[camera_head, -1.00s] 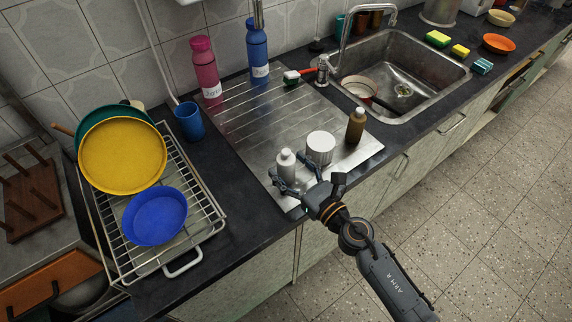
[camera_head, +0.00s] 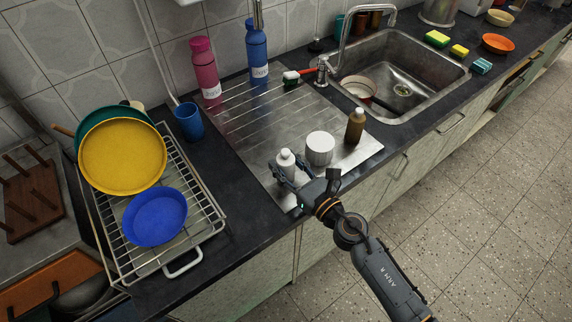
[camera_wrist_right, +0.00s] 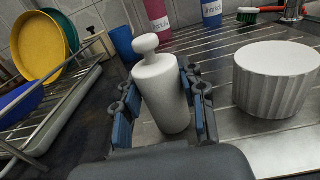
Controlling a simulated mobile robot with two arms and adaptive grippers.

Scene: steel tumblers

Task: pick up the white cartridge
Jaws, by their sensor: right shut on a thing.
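The white cartridge (camera_head: 286,160), a smooth cylinder with a narrow neck and a round knob on top, is upright at the front left corner of the steel drainboard. It also shows in the right wrist view (camera_wrist_right: 160,85), slightly tilted in the picture. My right gripper (camera_head: 284,174) is shut on it, with blue-padded fingers on either side of its body. I cannot tell whether its base touches the steel. My left gripper is not in view.
A white ribbed pot (camera_head: 320,149) stands close to the right of the cartridge, with a brown bottle (camera_head: 355,126) beyond it. A dish rack (camera_head: 208,214) with plates is on the left. Pink (camera_head: 206,70) and blue (camera_head: 257,52) bottles stand behind. The drainboard's middle is clear.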

